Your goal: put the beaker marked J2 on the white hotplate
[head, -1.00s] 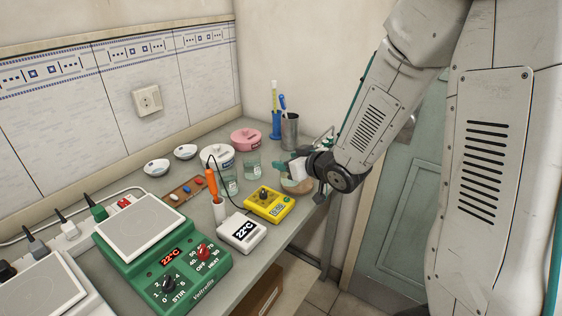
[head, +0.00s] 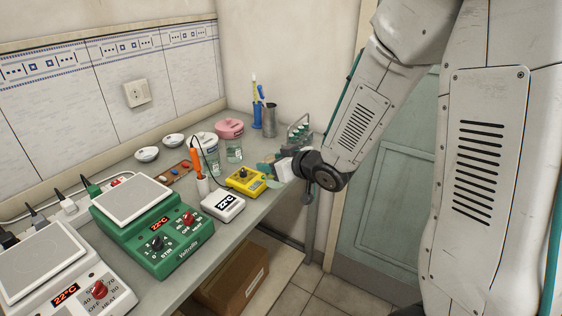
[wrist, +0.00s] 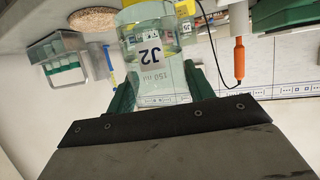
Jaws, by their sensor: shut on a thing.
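The clear beaker marked J2 (wrist: 152,52) is between the green fingers of my gripper (wrist: 162,88) in the wrist view, its label facing the camera. My gripper (head: 272,170) is shut on it. In the head view the gripper is at the bench's right edge, beside the yellow device, and I cannot make out the beaker clearly there. The white hotplate (head: 42,262) is at the lower left of the head view, with a bare grey top plate and a 22°C display. It is far to the left of my gripper.
A green hotplate stirrer (head: 150,222) stands between the white hotplate and my gripper. A white meter (head: 223,205), yellow device (head: 246,181), orange probe (head: 195,162) and another beaker (head: 234,152) stand near the gripper. A cork mat (wrist: 92,20) and a vial rack (wrist: 62,62) show in the wrist view.

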